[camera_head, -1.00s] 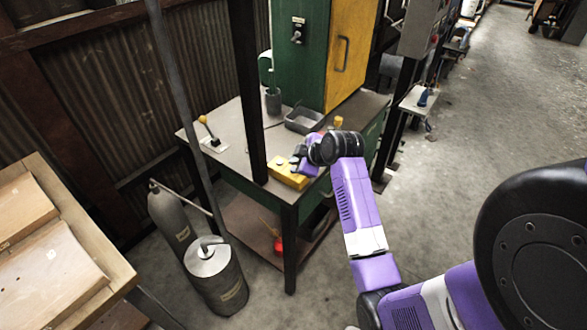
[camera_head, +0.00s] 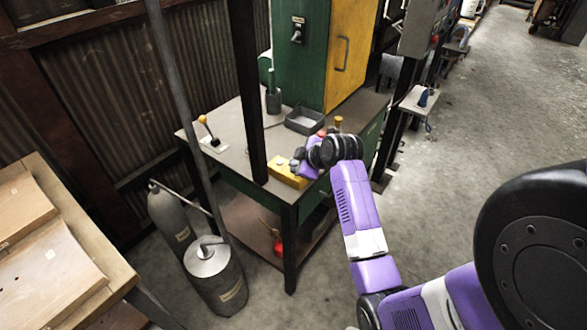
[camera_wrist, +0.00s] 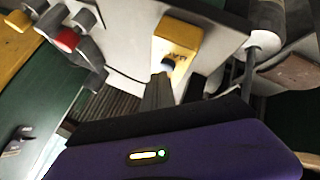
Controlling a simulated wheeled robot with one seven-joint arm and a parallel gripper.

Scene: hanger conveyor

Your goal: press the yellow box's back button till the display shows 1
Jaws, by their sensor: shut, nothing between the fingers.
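The yellow box (camera_head: 286,173) sits on the table near its front edge in the head view. My gripper (camera_head: 298,161) is just above and behind its right end there. In the wrist view the yellow box (camera_wrist: 184,33) is at the upper middle, with dark markings on one face. My gripper (camera_wrist: 162,76) is shut and empty, its fingertips pointing at the box. A small dark round part with a pale spot (camera_wrist: 169,62) shows between fingertips and box; I cannot tell whether they touch it. No display digit is readable.
The table (camera_head: 228,128) also holds a grey tray (camera_head: 304,120), a dark cup (camera_head: 273,101) and a yellow-knobbed lever (camera_head: 208,130). A dark post (camera_head: 249,90) stands left of the box. A green and yellow cabinet (camera_head: 345,60) rises behind.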

